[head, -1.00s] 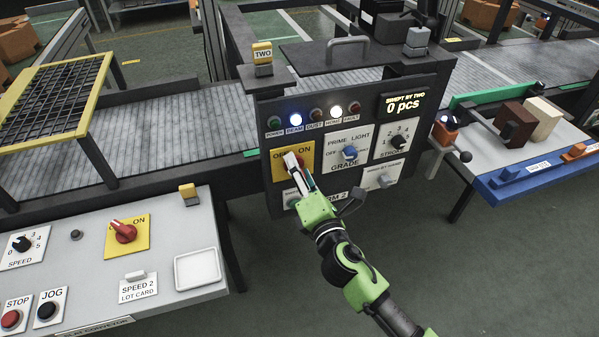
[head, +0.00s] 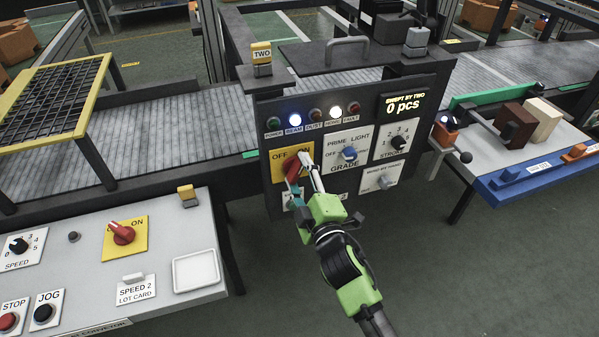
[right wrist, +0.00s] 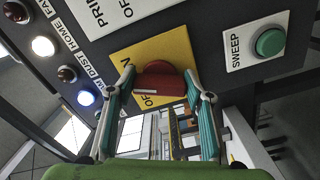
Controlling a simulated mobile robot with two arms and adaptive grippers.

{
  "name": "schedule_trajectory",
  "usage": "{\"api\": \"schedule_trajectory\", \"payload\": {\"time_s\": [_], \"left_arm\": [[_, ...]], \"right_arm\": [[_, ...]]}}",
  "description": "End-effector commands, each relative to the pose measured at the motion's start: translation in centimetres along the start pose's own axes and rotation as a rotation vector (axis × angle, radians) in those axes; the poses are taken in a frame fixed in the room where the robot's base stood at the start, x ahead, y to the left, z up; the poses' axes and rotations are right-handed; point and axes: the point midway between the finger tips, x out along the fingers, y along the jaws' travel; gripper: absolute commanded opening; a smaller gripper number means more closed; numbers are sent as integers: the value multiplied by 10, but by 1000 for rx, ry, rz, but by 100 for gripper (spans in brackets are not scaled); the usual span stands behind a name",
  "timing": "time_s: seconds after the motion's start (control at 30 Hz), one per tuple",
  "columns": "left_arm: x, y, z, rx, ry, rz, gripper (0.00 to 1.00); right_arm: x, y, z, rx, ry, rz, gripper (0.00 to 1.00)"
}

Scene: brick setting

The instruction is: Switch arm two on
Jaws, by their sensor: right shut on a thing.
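The yellow OFF/ON plate (head: 279,172) is on the dark control panel under the TWO tag (head: 262,53). My right gripper (head: 300,172) is shut on this knob, with a finger on either side. The right wrist view shows the red knob (right wrist: 160,82) between the two fingertips of the right gripper (right wrist: 163,90). The fingers and wrist hide part of the plate and the label below it. My left gripper is out of view.
The GRADE knob (head: 349,153) and STROKE knob (head: 397,142) are close by on the right. The green SWEEP button (right wrist: 269,42) is beside the plate. The BEAM lamp (head: 294,119) and HOME lamp (head: 336,112) are lit. Another red switch (head: 122,233) is on the left desk.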

Motion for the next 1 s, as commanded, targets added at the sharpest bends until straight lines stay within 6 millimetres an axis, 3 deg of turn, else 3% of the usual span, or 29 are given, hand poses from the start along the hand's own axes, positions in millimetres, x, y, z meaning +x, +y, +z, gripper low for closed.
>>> {"api": "schedule_trajectory", "payload": {"time_s": [0.43,1.0], "left_arm": [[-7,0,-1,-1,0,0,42],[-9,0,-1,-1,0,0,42]], "right_arm": [[0,-3,0,294,-2,-3,26],[0,-4,0,371,-3,-3,26]]}}
